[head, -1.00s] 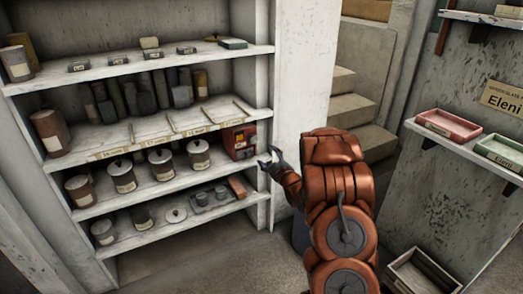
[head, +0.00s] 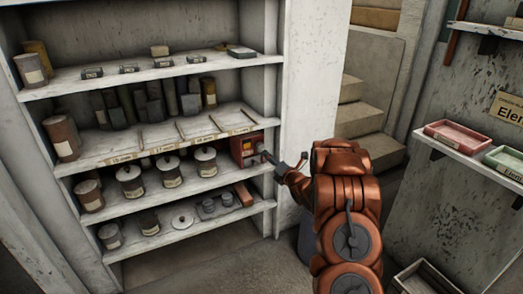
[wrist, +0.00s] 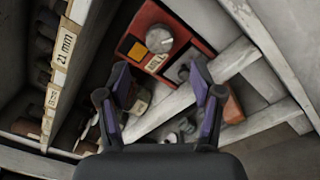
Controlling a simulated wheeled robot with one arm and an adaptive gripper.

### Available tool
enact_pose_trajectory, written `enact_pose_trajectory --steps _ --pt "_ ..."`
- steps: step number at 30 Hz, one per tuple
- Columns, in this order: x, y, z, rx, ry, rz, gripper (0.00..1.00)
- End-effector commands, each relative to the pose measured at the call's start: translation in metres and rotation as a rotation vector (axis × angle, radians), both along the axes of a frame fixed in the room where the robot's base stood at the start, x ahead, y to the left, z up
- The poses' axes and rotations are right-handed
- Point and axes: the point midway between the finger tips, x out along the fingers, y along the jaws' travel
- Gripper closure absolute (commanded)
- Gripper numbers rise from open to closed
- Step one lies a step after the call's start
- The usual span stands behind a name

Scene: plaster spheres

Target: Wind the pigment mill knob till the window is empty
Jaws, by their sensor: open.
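The pigment mill is a small red box (head: 243,149) at the right end of a middle shelf. In the wrist view, the mill (wrist: 139,24) has a round grey knob (wrist: 161,38) on its face. An orange window (wrist: 133,51) sits beside the knob, so colour still shows in it. A pale label lies under the knob. My gripper (head: 284,161) is open and empty, just right of the mill and in front of it. In the wrist view, the two purple-padded fingers (wrist: 160,78) are spread below the knob, apart from it.
White shelves (head: 170,225) hold lidded canisters (head: 171,171), dark blocks and tagged dividers. A reddish-brown block (head: 243,194) lies on the shelf below the mill. A white post (head: 306,90) stands right of the mill. Pink (head: 458,137) and green trays sit on a ledge at right.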

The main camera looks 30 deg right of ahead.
Motion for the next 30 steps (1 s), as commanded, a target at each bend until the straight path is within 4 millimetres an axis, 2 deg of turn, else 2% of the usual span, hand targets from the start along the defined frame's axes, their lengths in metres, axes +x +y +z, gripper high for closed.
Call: enact_pose_trajectory --steps 3,8,21,30 --pt "0.002 -0.001 0.0 -0.082 0.005 0.003 0.34" --pt "0.007 0.0 0.0 -0.112 0.006 0.005 0.34" --pt "0.058 -0.003 0.0 -0.112 0.006 0.003 0.34" --pt "0.078 -0.003 0.0 -0.11 0.005 0.004 0.34"
